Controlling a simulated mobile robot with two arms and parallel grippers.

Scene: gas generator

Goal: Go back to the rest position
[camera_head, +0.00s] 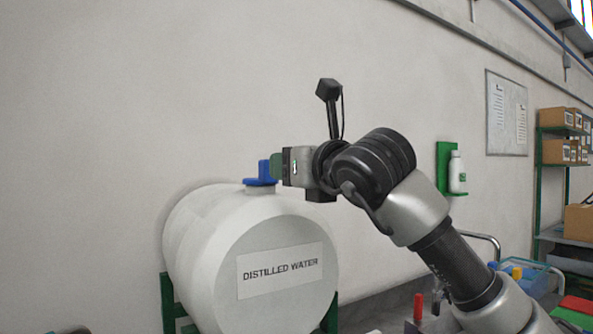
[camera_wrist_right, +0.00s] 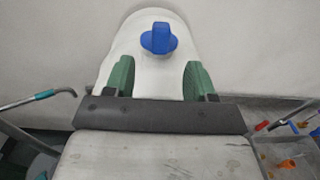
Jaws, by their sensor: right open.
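My right gripper (camera_head: 277,166) reaches in from the right, level with the top of the white distilled water tank (camera_head: 215,245). A blue cap with an upright handle (camera_head: 262,180) sits on the tank's neck. In the right wrist view my right gripper (camera_wrist_right: 158,80) has its two green-padded fingers wide apart with nothing held. The blue cap (camera_wrist_right: 159,38) shows there beyond the fingertips, centred between them and apart from them. In the head view the fingertips overlap the cap's right side closely. My left gripper is not in view.
The tank rests on a green stand (camera_head: 168,300). A white bottle (camera_head: 457,172) sits in a green wall holder. Shelves with cardboard boxes (camera_head: 556,150) stand at the right. A cart with coloured items (camera_head: 530,280) is at lower right. The space above the tank is clear.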

